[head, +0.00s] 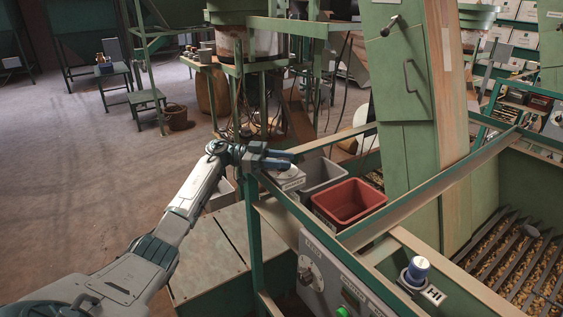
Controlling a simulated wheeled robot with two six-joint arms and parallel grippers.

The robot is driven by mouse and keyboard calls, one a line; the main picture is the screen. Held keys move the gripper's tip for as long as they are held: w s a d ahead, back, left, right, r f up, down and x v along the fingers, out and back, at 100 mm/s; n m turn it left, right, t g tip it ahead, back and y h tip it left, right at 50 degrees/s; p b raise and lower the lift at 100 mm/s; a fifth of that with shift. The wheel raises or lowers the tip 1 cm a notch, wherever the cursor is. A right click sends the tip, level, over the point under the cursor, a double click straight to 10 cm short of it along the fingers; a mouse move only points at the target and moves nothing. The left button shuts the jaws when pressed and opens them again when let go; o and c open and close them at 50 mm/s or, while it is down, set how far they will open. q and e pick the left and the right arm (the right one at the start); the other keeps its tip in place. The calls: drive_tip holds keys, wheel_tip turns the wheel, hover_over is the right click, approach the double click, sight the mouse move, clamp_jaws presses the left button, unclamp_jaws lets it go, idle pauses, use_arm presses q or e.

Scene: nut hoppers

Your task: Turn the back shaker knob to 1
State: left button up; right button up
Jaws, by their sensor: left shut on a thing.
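My left gripper (281,159) reaches in from the left at the far corner of the green frame. Its dark blue fingers are shut on the back shaker knob, just above a small white knob base (289,179). The fingers mostly hide the knob, and I cannot read its pointer or numbers. A second, similar knob, blue on a pale base (417,269), stands nearer on the right-hand rail, with nothing touching it. My right gripper is not in view.
A grey bin (322,173) and a red bin (350,202) sit right of the gripper. A front panel (326,285) carries a dial and a green button. Green rails (430,190) cross beside the bins. Nuts lie in a hopper (515,258) at right. Open floor lies left.

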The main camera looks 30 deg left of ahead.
use_arm(q)
drive_tip(key=shift+f, duration=0.25)
drive_tip(key=o, duration=0.9)
drive_tip(key=shift+d, duration=0.1)
drive_tip(key=shift+o, duration=0.4)
drive_tip(key=shift+r, duration=0.1)
drive_tip(key=shift+s+a+b, duration=0.15)
drive_tip(key=shift+a+b, duration=0.15)
drive_tip(key=shift+a, duration=0.1)
drive_tip(key=b+v, duration=0.4)
drive_tip(key=v, duration=0.5)
drive_tip(key=shift+a, duration=0.4)
drive_tip(key=shift+s, duration=0.1)
